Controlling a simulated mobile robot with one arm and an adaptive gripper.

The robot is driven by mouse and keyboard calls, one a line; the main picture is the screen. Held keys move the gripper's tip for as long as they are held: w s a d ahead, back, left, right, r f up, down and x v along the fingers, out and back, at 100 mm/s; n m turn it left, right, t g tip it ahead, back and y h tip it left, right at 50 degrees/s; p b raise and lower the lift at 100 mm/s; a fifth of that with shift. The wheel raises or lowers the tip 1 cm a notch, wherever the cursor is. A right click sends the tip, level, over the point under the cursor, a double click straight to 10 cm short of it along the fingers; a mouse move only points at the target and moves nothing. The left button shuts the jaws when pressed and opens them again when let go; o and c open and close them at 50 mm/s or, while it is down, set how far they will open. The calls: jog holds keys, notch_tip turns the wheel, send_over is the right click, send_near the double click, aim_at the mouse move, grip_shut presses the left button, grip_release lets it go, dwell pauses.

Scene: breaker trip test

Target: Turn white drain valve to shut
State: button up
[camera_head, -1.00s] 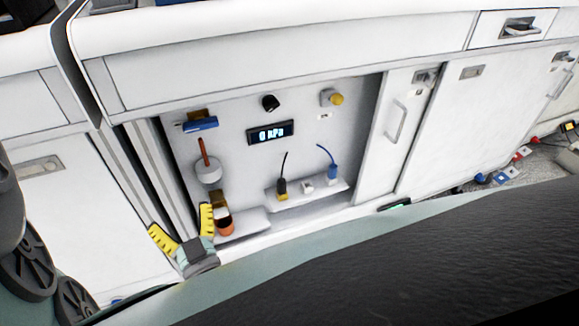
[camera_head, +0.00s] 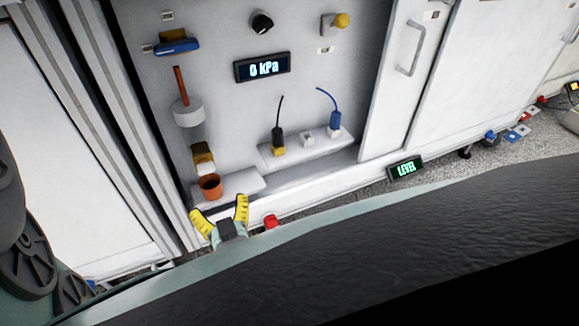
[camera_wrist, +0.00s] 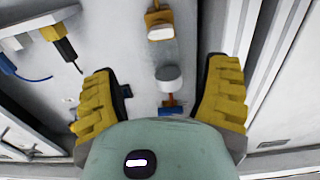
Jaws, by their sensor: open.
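A white round body (camera_head: 188,112) with an orange-red bar standing up from it is on the grey panel; it also shows in the wrist view (camera_wrist: 168,79). I cannot tell for sure which of the two is the white drain valve. My gripper (camera_head: 218,212), with yellow fingers, is open and empty, low in front of the panel. In the wrist view the white body appears between the fingers (camera_wrist: 163,75), apart from them. Neither piece is touched.
A blue handle (camera_head: 174,42) sits above the white body. An orange cup (camera_head: 210,187) stands on a small shelf just above my gripper. To the right are a cabled shelf (camera_head: 325,146), a "0 kPa" display (camera_head: 262,67) and a "LEVEL" display (camera_head: 407,168).

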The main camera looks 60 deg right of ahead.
aim_at(207, 171)
jog(key=b+x, duration=0.5)
jog(key=x, duration=0.6)
jog(key=shift+w+f, duration=0.1)
jog(key=shift+w, duration=0.15)
jog(key=shift+w+d+b, duration=0.3)
jog(key=shift+w+b, duration=0.05)
jog(key=shift+w, duration=0.15)
jog(key=c, duration=1.3)
jog(key=shift+o, duration=0.2)
